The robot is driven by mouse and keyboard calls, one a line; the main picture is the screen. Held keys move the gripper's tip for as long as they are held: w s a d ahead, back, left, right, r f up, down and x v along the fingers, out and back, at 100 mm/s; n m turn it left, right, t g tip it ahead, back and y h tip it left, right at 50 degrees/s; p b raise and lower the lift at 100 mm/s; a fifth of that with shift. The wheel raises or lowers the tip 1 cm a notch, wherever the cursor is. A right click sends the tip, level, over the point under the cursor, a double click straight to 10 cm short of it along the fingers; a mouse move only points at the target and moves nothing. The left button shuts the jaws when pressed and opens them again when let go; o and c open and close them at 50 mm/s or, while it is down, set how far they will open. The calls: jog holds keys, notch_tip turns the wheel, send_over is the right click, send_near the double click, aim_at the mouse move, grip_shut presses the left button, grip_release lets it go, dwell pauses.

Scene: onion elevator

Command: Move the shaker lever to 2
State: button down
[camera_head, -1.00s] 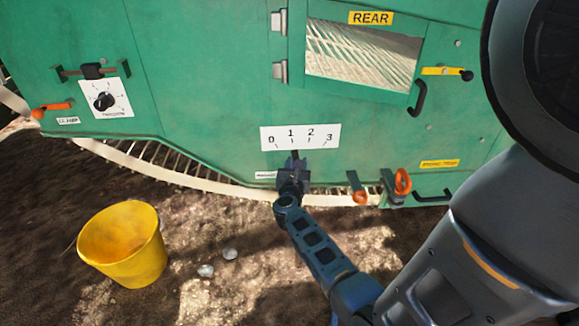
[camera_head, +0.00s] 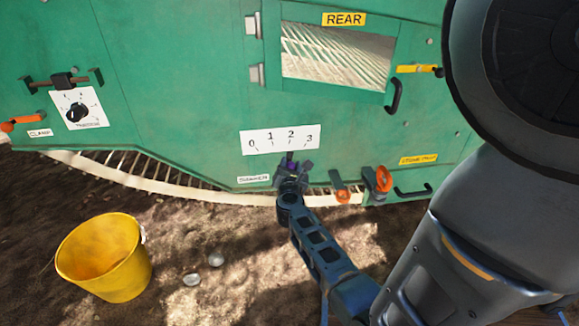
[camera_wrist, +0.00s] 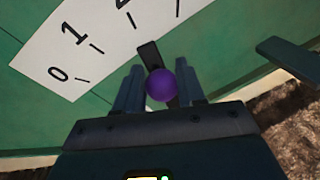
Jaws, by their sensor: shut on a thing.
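The shaker lever has a purple knob (camera_wrist: 161,85) and a dark flat pointer tip (camera_wrist: 150,55). My gripper (camera_head: 291,170) is shut on the knob, with a finger on either side of it in the wrist view (camera_wrist: 160,88). The white scale plate (camera_head: 280,139) just above reads 0, 1, 2, 3. In the head view the pointer stands under the mark for 2. The wrist view shows the plate's 0 and 1, with 2 cut off at the top. My gripper hides most of the lever in the head view.
An orange-handled lever (camera_head: 383,180) and a smaller orange one (camera_head: 342,192) sit close right of my gripper. A white label (camera_head: 253,179) is at its left. A yellow bucket (camera_head: 104,258) stands on the soil at lower left, near a few pale onions (camera_head: 216,259).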

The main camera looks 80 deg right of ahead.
jog(key=c, duration=0.8)
grip_release()
jog(key=shift+o, duration=0.2)
jog(key=a+r+p, duration=0.1)
jog(key=a, duration=0.6)
jog(key=shift+s+a+p, duration=0.35)
jog(key=shift+s+p, duration=0.05)
jog(key=shift+s, duration=0.05)
